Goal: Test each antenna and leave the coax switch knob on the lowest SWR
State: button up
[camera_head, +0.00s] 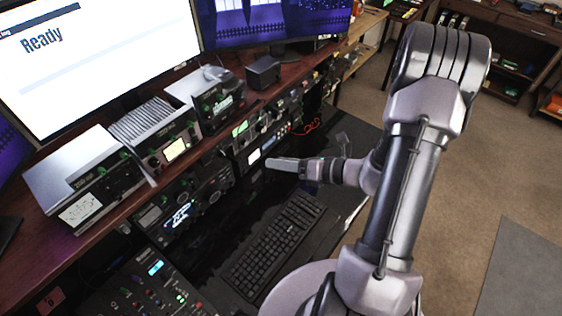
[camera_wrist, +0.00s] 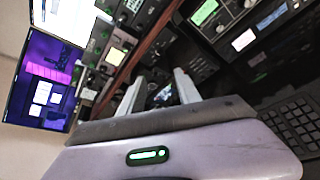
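My gripper (camera_head: 283,164) is in front of the lower row of radios, above the desk. In the wrist view its two fingers (camera_wrist: 158,92) stand apart with a gap between them, and no object is held. A radio with a lit display (camera_wrist: 163,95) shows beyond the gap. Boxes with dark knobbed fronts stand on the shelf: one with a pale meter (camera_head: 82,210), one with a yellow display (camera_head: 175,149) and one further right (camera_head: 224,108). I cannot tell which knob is the coax switch knob, and its setting is unreadable. The monitor (camera_head: 110,80) reads "Ready".
A dark keyboard (camera_head: 276,243) lies on the desk below my gripper. A mixer (camera_head: 150,288) is at the lower left. The wooden shelf edge (camera_head: 165,185) runs above the lower radios (camera_head: 185,205). Carpeted floor (camera_head: 470,200) lies to the right.

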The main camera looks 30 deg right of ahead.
grip_shut()
dwell(1.5)
